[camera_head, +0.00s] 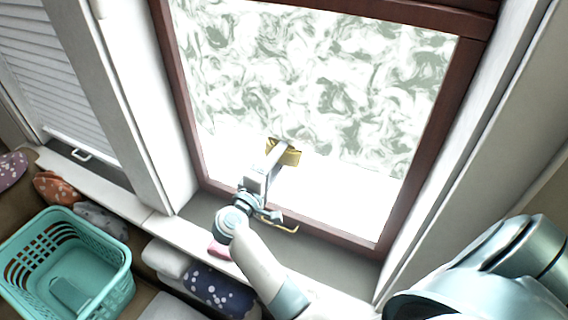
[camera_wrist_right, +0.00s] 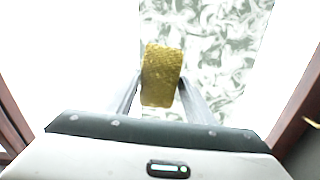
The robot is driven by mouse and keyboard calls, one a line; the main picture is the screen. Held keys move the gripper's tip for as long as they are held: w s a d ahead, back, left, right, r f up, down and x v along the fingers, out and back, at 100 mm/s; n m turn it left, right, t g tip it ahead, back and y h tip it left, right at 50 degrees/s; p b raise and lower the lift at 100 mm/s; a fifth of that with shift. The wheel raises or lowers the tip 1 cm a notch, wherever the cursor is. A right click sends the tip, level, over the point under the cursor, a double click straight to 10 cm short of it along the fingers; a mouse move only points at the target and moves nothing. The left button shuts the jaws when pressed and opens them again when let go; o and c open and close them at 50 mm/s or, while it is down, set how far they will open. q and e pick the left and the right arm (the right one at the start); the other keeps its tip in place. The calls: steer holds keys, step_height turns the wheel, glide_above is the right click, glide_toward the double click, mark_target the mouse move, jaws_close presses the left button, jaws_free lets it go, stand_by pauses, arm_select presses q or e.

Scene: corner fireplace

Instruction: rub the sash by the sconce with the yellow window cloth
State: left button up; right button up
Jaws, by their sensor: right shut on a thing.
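The sash (camera_head: 468,85) has a dark red-brown frame around a bright pane. Grey-green smears (camera_head: 325,75) cover the upper and middle pane; a strip along the bottom is plain white. My right gripper (camera_head: 278,152) is in front of the lower pane, shut on the yellow window cloth (camera_head: 289,156). In the right wrist view the cloth (camera_wrist_right: 161,72) sits between the two fingers, with smears behind it and white pane to its left. I cannot tell whether the cloth touches the glass. No sconce shows. My left gripper is out of view.
A brass handle (camera_head: 279,223) stands at the sash's lower edge, close to my right wrist. A sill ledge (camera_head: 340,264) runs below. A teal basket (camera_head: 112,262) and several cushions (camera_head: 215,288) lie at lower left. A blind-covered window (camera_head: 47,70) is at left.

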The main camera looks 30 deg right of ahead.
mark_target(264, 154)
steer(key=shift+w+a, duration=0.3)
steer(key=shift+w, duration=0.25)
steer(key=shift+w, duration=0.1)
steer(key=shift+w+a+f+b, duration=0.1)
steer(key=shift+w+a+b, duration=0.35)
steer(key=shift+w+b, duration=0.15)
steer(key=shift+w+a+b, duration=0.45)
steer(key=shift+w+b, duration=0.05)
steer(key=shift+w, duration=0.2)
steer(key=shift+r+p, duration=0.8)
steer(key=shift+r, duration=0.4)
steer(key=shift+d, duration=0.1)
